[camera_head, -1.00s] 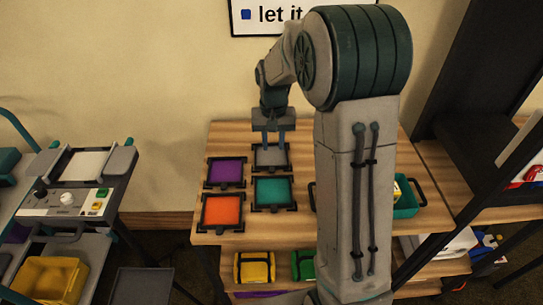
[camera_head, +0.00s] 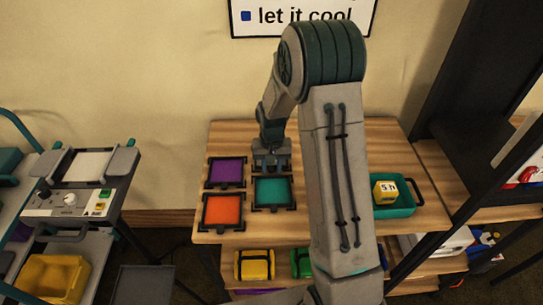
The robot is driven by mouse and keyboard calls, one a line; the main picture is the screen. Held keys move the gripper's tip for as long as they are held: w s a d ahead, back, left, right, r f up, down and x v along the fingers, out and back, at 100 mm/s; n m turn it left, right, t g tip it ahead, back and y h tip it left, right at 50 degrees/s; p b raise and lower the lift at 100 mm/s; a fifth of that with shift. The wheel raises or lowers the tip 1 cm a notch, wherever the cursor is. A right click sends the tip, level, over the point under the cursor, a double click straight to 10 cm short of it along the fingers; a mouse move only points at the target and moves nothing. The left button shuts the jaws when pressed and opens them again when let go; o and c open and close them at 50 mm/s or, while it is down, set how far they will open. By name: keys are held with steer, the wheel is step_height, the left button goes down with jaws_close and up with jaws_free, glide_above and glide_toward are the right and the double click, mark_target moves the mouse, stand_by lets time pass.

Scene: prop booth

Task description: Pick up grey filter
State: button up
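The grey filter, seen in the earlier frame at the back right of a group of framed square filters, is now almost wholly hidden behind my gripper (camera_head: 271,164). My gripper points down, low over that spot on the wooden table (camera_head: 330,133). Its fingertips are hidden or too small to make out, so I cannot tell whether they are open or shut, or whether they touch the filter. A teal filter (camera_head: 272,190) lies just in front of it. A purple filter (camera_head: 227,172) lies to the left, and an orange filter (camera_head: 222,210) at front left.
A teal tray (camera_head: 402,209) with a yellow block (camera_head: 384,191) stands at the right of the table. A yellow case (camera_head: 254,266) and a green case (camera_head: 301,263) sit on the shelf below. A cart with a control panel (camera_head: 72,203) and yellow tub (camera_head: 50,279) stands left.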

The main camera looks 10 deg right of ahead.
jaws_close()
steer(key=shift+r, duration=0.1)
